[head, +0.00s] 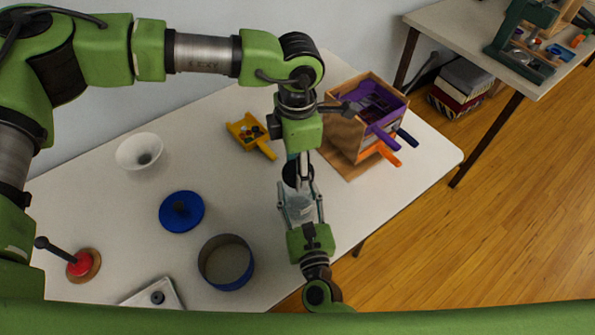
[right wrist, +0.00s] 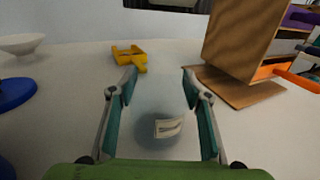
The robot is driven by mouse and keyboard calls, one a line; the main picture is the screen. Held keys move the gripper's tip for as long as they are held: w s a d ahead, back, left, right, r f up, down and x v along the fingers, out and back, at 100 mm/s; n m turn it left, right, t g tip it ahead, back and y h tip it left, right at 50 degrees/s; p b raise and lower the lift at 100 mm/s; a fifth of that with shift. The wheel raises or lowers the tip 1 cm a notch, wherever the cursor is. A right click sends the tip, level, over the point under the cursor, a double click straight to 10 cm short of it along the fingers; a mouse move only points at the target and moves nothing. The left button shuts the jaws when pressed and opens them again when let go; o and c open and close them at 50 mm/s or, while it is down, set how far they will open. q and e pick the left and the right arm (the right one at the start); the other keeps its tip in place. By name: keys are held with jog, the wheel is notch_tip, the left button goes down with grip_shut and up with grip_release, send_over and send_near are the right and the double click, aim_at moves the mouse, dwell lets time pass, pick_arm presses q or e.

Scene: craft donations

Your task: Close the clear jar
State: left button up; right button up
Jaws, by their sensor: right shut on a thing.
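The clear jar (head: 300,209) stands near the table's front edge, see-through and hard to make out. In the right wrist view its pale label (right wrist: 168,128) shows between the fingers. My right gripper (head: 301,200) comes from the front and is shut on the jar, one finger on each side. A dark round piece (head: 291,175), which looks like a lid, is just beyond and apparently above the jar. My left gripper (head: 301,163) points down at this dark piece. Its fingertips are too small and partly hidden to tell whether they grip it.
A blue lid (head: 181,212) and blue pot (head: 226,284) are to the left, with a white bowl (head: 139,151) farther back.

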aim_at(298, 198)
pick_arm(q)
jog(key=shift+f, duration=1.1)
jog(key=shift+f, duration=0.9)
jog(key=shift+f, duration=0.5)
jog(key=m, duration=3.2)
jog(key=shift+w+d+f, duration=0.1)
jog(key=shift+w+d, duration=0.1)
jog(key=shift+d, duration=0.05)
